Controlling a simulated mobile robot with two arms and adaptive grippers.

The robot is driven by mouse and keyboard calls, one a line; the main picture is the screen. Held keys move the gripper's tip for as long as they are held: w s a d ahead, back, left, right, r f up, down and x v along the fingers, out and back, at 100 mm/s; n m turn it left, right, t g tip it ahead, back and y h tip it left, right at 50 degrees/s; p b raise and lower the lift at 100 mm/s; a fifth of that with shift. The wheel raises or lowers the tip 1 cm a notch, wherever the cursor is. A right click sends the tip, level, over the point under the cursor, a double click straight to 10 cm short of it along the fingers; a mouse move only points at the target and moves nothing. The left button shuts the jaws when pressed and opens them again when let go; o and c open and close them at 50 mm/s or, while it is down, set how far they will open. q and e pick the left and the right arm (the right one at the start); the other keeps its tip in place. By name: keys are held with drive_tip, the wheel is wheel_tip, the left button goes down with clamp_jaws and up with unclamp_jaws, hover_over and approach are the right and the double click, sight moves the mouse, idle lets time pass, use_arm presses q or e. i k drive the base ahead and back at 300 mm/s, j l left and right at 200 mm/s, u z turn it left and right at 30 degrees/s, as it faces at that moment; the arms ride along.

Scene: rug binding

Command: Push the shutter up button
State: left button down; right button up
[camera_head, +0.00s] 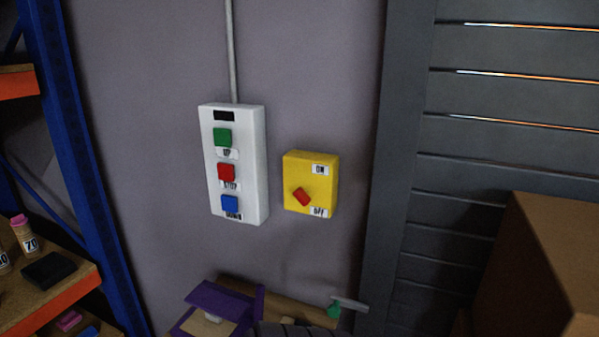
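A white control box (237,165) is fixed to the grey wall. It has a green button (223,137) labelled UP at the top, a red button (227,172) labelled STOP in the middle and a blue button (230,203) labelled DOWN at the bottom. A dark blank window sits above the green button. The grey slatted shutter (470,140) is on the right; its lower part is partly hidden, and thin lines of light show between its upper slats. Neither of my grippers can be made out in this view, and nothing touches the buttons.
A yellow switch box (326,186) with a tilted red knob (302,196) and ON and OFF labels is right of the control box. A blue-and-orange shelf (88,150) stands left, a cardboard box (545,270) lower right. A purple item (222,300) lies below. The wall before the buttons is clear.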

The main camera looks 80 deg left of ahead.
sight(223, 137)
drive_tip(key=u, duration=2.9)
